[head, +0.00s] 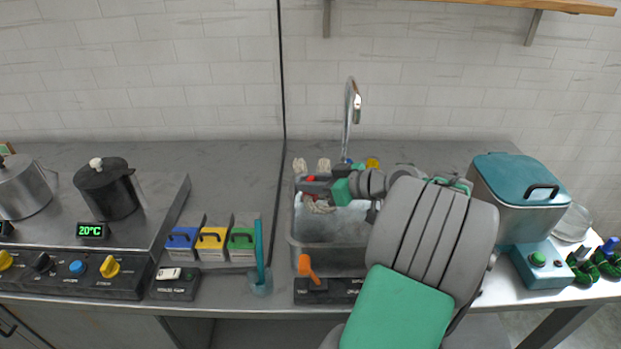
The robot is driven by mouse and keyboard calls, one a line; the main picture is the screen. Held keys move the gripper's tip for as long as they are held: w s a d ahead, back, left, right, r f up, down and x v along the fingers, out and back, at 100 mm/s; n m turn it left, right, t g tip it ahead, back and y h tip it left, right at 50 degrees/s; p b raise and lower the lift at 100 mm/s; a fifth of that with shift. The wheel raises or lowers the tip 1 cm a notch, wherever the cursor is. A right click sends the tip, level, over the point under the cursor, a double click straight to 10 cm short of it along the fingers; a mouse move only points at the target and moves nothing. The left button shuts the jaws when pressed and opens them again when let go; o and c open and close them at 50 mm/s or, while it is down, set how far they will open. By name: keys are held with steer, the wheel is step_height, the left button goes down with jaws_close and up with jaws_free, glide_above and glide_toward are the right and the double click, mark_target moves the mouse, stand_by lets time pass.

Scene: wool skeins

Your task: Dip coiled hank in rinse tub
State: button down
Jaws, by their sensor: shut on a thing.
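The rinse tub (330,257) is a grey metal basin set in the counter below the tap, with pale water in it. A cream coiled hank (319,206) shows at the tub's back left, just below my gripper (316,191). My gripper is shut on the hank and is over the tub's inside. The hank's lower part seems at or near the water, but I cannot tell how deep. The fingertips are small and partly hidden, and my arm covers the tub's right side.
Two cream bundles (323,165) stand behind the tub. The tap (352,102) rises at the back. An orange-handled control (308,270) is at the tub's front. Blue, yellow and green boxes (212,240) stand left. A teal-lidded pot (518,185) is right.

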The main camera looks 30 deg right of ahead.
step_height(320, 180, down, 8)
steer(key=b, duration=0.4)
steer(key=shift+b, duration=0.3)
steer(key=shift+s+a+f+b, duration=0.3)
steer(key=shift+a+f+b, duration=0.15)
steer(key=shift+a, duration=0.15)
steer(key=shift+r, duration=0.1)
steer(key=shift+w+d+r, duration=0.35)
steer(key=shift+d, duration=0.2)
